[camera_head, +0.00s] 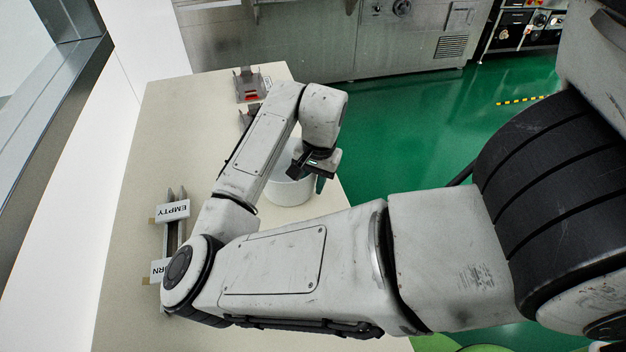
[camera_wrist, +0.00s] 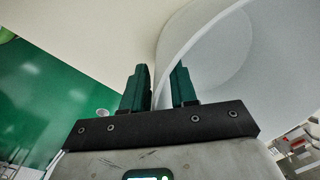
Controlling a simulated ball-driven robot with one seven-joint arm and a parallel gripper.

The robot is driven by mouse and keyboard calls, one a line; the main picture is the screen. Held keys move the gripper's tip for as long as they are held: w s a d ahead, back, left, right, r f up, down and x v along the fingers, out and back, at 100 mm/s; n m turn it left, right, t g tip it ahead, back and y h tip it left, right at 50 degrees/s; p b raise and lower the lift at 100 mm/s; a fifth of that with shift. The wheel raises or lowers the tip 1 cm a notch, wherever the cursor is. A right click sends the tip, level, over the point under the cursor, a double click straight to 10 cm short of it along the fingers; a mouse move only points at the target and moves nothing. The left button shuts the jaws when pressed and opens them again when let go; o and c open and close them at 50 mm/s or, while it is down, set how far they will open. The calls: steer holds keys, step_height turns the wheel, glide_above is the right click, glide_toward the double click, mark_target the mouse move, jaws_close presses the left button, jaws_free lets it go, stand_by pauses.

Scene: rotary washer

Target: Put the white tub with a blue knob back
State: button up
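The white tub (camera_head: 287,190) is at the right side of the cream table, partly behind my forearm. I cannot tell whether it rests on the table or is slightly raised. No blue knob is visible on it. My gripper (camera_head: 318,170) is at the tub's right rim, pointing down. In the wrist view, the tub's wall (camera_wrist: 215,60) runs between the two dark green fingers of my gripper (camera_wrist: 160,85). One finger is inside the tub and one outside. The gap between them is narrow, and they look closed on the wall.
A grey holder with red (camera_head: 250,85) stands at the far end. Green floor lies right; a white wall borders the left.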

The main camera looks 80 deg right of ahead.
steer(key=shift+o, duration=0.4)
step_height(320, 180, up, 12)
steer(key=s, duration=0.1)
steer(key=shift+s+r, duration=0.15)
steer(key=shift+r, duration=0.05)
steer(key=shift+a, duration=0.1)
stand_by(1.2)
